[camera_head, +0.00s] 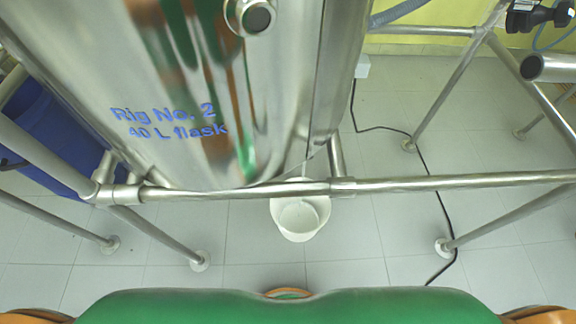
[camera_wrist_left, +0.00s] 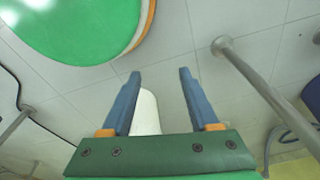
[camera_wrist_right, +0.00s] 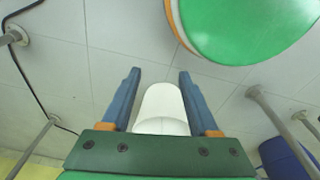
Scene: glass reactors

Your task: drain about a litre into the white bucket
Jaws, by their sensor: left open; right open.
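The white bucket (camera_head: 300,217) stands on the tiled floor below the front rail of the steel rig; the rail hides part of its top. A thin line runs down toward it from the steel vessel (camera_head: 165,90), marked "Rig No. 2, 40 L flask"; I cannot tell if it is liquid or an edge. My left gripper (camera_wrist_left: 157,72) is open and empty, with the bucket (camera_wrist_left: 147,112) partly visible between its fingers. My right gripper (camera_wrist_right: 157,74) is open and empty, with the bucket (camera_wrist_right: 161,108) lined up between its fingers. Whether either touches it is unclear. The drain valve is not clearly visible.
The steel front rail (camera_head: 240,190) crosses the view between me and the rig. Frame legs stand on round feet at both sides. A blue container (camera_head: 50,140) stands at the left. A black cable (camera_head: 425,165) lies on the floor at the right.

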